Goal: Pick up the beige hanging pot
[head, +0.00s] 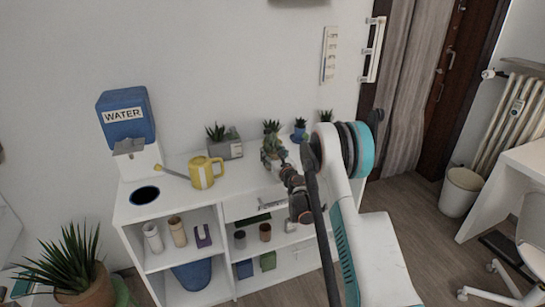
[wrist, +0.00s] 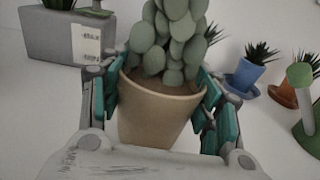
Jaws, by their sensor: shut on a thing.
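In the head view the plant (head: 272,140) shows over the white shelf desk (head: 245,188), just beyond my gripper (head: 287,172), which partly hides the pot. I cannot tell whether the pot's base touches the desk top.
A grey planter (wrist: 65,38) stands left of the pot. A blue pot (wrist: 245,72) and an orange pot (wrist: 287,92) stand to the right, with a green cactus (wrist: 308,110) closer. A yellow watering can (head: 206,172) and water dispenser (head: 127,118) are further left.

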